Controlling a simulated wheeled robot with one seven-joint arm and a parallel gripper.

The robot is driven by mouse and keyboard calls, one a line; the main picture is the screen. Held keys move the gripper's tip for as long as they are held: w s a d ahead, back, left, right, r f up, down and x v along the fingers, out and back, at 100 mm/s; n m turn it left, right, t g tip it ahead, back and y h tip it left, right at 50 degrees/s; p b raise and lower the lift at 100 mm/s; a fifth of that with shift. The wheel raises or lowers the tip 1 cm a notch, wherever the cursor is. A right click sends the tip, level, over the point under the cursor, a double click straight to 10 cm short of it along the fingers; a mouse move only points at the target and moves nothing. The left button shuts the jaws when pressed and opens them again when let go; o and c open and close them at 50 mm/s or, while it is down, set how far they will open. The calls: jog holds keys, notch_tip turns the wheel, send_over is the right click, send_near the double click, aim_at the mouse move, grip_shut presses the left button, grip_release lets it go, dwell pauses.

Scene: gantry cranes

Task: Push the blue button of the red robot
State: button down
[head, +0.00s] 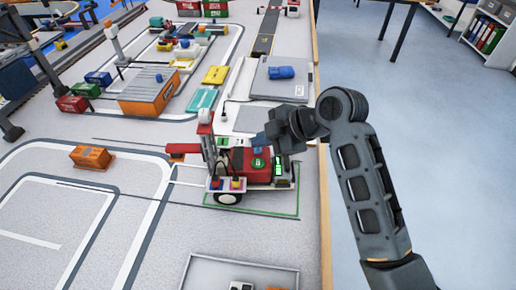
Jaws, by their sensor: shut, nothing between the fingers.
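The red robot (238,166) is a small wheeled vehicle near the right edge of the table. It has a red body, a white base, a dark wheel and a raised mast at its left. A round green mark and a lit green panel show on its body. My gripper (262,141) is shut and empty, with its tips just over the back part of the red robot. Something blue shows at the tips, and I cannot tell whether it is the blue button or part of the gripper. I cannot tell whether the tips touch the robot.
An orange block (91,157) lies on the track to the left. An orange container (150,92) and a grey platform with a blue car (281,72) stand behind. A grey tray (240,264) is at the front. The table's wooden edge (324,200) runs along the right.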

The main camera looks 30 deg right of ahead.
aim_at(261, 152)
jog(key=shift+f+b, duration=0.3)
jog(key=shift+f, duration=0.15)
dwell(0.3)
jog(key=shift+r, duration=0.15)
jog(key=shift+r+p, duration=0.75)
jog(key=shift+r, duration=0.05)
notch_tip(261, 152, up, 6)
jog(key=p, duration=0.4)
jog(key=shift+p, duration=0.3)
